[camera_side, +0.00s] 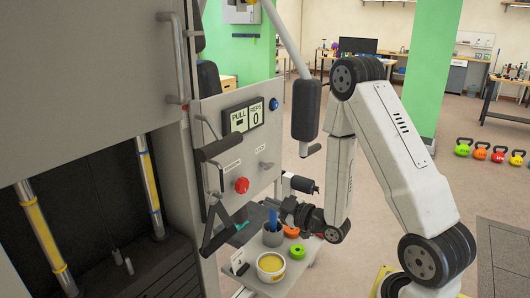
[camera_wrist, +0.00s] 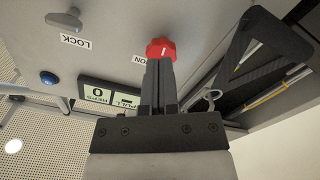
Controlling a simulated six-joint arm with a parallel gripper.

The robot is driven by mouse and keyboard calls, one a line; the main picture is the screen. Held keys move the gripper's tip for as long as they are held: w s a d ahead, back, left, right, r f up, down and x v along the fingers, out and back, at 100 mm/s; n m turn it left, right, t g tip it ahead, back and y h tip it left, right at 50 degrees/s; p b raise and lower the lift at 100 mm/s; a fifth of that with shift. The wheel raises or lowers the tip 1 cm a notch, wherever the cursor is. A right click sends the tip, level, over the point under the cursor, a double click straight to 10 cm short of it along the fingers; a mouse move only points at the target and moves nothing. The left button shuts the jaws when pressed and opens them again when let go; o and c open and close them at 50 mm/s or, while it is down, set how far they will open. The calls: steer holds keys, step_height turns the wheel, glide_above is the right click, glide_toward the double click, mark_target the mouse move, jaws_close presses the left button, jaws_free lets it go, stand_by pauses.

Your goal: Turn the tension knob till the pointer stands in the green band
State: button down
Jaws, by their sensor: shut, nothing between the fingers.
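The red tension knob (camera_side: 242,185) sits on the grey machine panel (camera_side: 215,118), below the TENSION label (camera_side: 232,166). In the wrist view the knob (camera_wrist: 160,48) is just beyond my fingertips, and a short pale mark shows on its face. My gripper (camera_wrist: 159,62) is shut and empty, its fingers directed at the knob and overlapping its lower edge in the picture. Contact cannot be told there. In the side view my gripper (camera_side: 283,203) is right of the knob and slightly lower, apart from it. I cannot make out a green band on the panel.
A LOCK handle (camera_side: 266,165) is right of the knob; a display (camera_side: 243,117) is above. A black-gripped handle (camera_side: 222,147) juts out beside the knob. Below my gripper, a small shelf (camera_side: 240,283) holds a cup (camera_side: 272,238), a yellow-filled bowl (camera_side: 270,267) and coloured rings.

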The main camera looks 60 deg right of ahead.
steer(key=shift+s+d+r, duration=0.15)
steer(key=shift+s+d, duration=0.05)
steer(key=shift+s, duration=0.15)
steer(key=w, duration=0.7)
stand_by(0.5)
steer(key=shift+a+r, duration=0.2)
steer(key=shift+r, duration=0.1)
stand_by(0.9)
steer(key=shift+a, duration=0.25)
stand_by(0.7)
steer(key=shift+s+d+f, duration=0.1)
steer(key=shift+d+f, duration=0.15)
steer(key=shift+f, duration=0.2)
steer(key=shift+s, duration=2.9)
